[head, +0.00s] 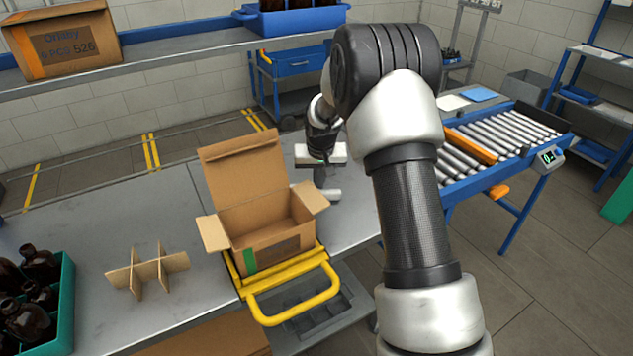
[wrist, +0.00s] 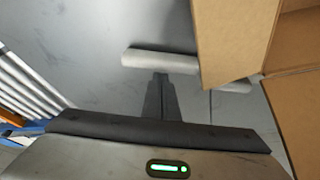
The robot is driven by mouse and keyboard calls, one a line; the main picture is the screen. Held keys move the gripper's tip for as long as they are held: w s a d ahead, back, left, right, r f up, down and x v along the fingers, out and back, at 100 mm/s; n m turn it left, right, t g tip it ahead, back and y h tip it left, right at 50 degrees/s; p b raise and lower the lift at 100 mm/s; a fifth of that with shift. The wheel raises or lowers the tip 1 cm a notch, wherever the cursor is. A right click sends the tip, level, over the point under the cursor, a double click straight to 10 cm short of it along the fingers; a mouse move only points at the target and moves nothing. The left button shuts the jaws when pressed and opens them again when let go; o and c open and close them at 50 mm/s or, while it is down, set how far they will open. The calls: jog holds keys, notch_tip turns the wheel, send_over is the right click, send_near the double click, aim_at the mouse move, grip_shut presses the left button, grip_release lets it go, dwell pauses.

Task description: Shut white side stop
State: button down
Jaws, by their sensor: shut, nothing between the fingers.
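The white side stop (head: 329,194) is a short pale bar on the grey bench, just right of the open cardboard box (head: 270,243). In the wrist view the bar (wrist: 158,60) runs across the upper middle, and a flap of the box (wrist: 232,40) hides part of it. My gripper (head: 319,185) points down at the bar, on the right side of the box. In the wrist view its fingers (wrist: 160,82) are together and empty, with their tips close to the bar's near edge. I cannot tell whether they touch it.
The box sits in a yellow frame with a handle (head: 293,305) at the bench's front edge. A cardboard divider (head: 148,270) and a green crate (head: 66,300) of amber bottles stand left. A roller conveyor (head: 505,140) is at right. A shelf (head: 150,55) crosses the back.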

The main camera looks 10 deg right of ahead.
jog(key=s+m+b, duration=0.1)
jog(key=s+m, duration=0.1)
jog(key=shift+a+m+h, duration=0.1)
jog(key=shift+m+h, duration=0.2)
jog(key=shift+h, duration=0.1)
jog(key=shift+s, duration=0.35)
dwell(0.3)
